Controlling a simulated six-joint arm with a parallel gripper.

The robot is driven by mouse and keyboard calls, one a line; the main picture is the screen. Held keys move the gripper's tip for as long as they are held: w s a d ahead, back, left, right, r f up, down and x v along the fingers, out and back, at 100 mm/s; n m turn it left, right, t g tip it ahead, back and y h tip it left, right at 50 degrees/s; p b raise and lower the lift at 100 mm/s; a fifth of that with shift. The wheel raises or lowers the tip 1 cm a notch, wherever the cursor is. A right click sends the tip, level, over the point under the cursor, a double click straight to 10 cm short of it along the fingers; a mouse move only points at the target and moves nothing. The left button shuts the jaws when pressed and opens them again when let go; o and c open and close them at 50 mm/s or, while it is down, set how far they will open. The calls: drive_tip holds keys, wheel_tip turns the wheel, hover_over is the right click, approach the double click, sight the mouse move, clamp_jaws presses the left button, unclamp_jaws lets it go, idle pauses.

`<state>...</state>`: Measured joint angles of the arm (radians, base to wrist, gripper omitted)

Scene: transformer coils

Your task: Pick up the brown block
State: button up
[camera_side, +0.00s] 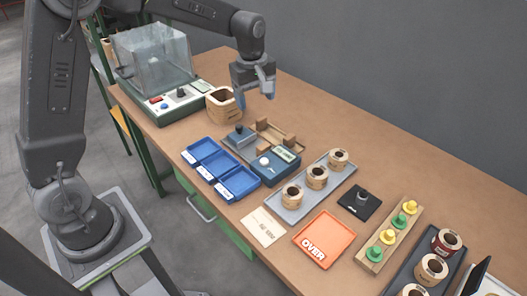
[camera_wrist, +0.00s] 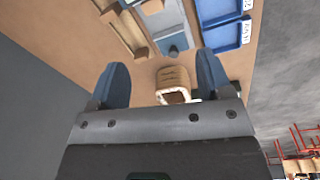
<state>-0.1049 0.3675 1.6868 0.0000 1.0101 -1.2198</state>
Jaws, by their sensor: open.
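Several small brown blocks, one of them (camera_side: 262,125), sit on a grey and tan fixture tray (camera_side: 238,152) near the middle of the table. In the wrist view, a brown block (camera_wrist: 151,7) shows at the top edge, and another (camera_wrist: 141,53) lies just below it. My gripper (camera_side: 256,95) is open and empty above the table, behind the fixture. In the wrist view its blue fingers (camera_wrist: 162,78) are spread apart, with a hollow tan wooden coil form (camera_wrist: 173,80) seen between them. That coil form also stands in the side view (camera_side: 221,112), left of my gripper.
A clear-walled machine (camera_side: 152,55) stands at the back left. Blue trays (camera_side: 222,170), a grey tray with wound coils (camera_side: 307,203), an orange tray (camera_side: 325,245) and a peg board (camera_side: 385,248) lie nearer. Table to the right of my gripper is clear.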

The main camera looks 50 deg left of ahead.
sight(261, 145)
drive_tip(key=w+f+n, duration=0.1)
drive_tip(key=f, duration=0.5)
drive_tip(key=w+a+f+n, duration=0.1)
drive_tip(key=f, duration=0.5)
drive_tip(key=w+f, duration=0.1)
drive_tip(key=f, duration=0.6)
drive_tip(key=shift+a+n+g, duration=0.15)
drive_tip(key=shift+n+g, duration=0.25)
drive_tip(key=shift+c, duration=0.4)
drive_tip(key=c, duration=1)
